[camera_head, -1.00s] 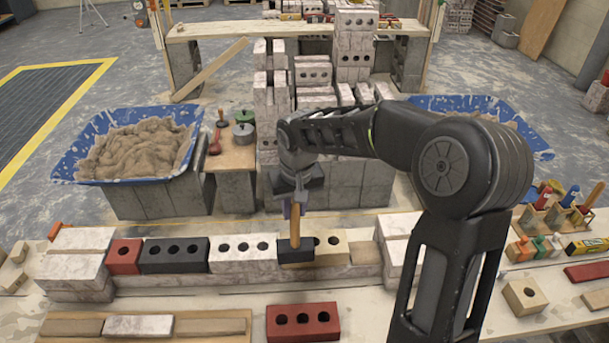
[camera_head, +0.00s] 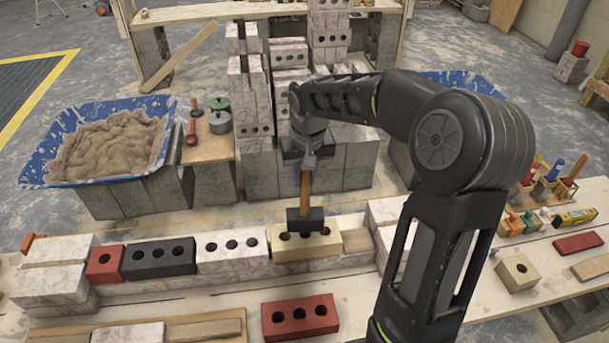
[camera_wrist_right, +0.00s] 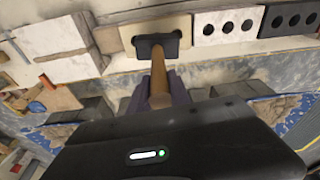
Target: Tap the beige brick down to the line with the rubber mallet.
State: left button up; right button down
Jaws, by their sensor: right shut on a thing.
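The beige brick (camera_head: 303,250) lies in the row on the wall, between a white holed brick (camera_head: 232,248) and a small plain beige piece (camera_head: 356,241). My right gripper (camera_head: 306,172) is shut on the wooden handle of the rubber mallet (camera_head: 305,220). The mallet hangs head down, its black head over the middle of the beige brick. I cannot tell whether they touch. In the right wrist view the mallet head (camera_wrist_right: 158,43) hides part of the beige brick (camera_wrist_right: 184,27). A thin yellow line (camera_head: 200,215) shows behind the row. My left gripper is not in view.
Black (camera_head: 160,259) and red (camera_head: 104,263) bricks continue the row leftward. White end stacks (camera_head: 60,272) flank it. A loose red brick (camera_head: 300,318) lies in front. A blue mortar tub (camera_head: 55,178) stands behind left. Tall white brick stacks (camera_head: 250,95) stand behind the gripper.

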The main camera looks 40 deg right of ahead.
aim_at(305, 188)
notch_tip(305, 188, down, 4)
jog(key=b, duration=0.3)
jog(key=shift+r, duration=0.15)
jog(key=shift+r+p, duration=0.4)
jog(key=shift+p, duration=0.15)
notch_tip(305, 188, up, 4)
jog(key=shift+f+p, duration=0.2)
jog(key=shift+p, duration=1.05)
jog(key=shift+f, duration=0.1)
jog(key=shift+f+b, duration=0.15)
jog(key=shift+b, duration=0.15)
jog(key=b, duration=0.2)
jog(key=shift+f+b, duration=0.35)
jog(key=shift+b, duration=0.05)
jog(key=shift+r, duration=0.2)
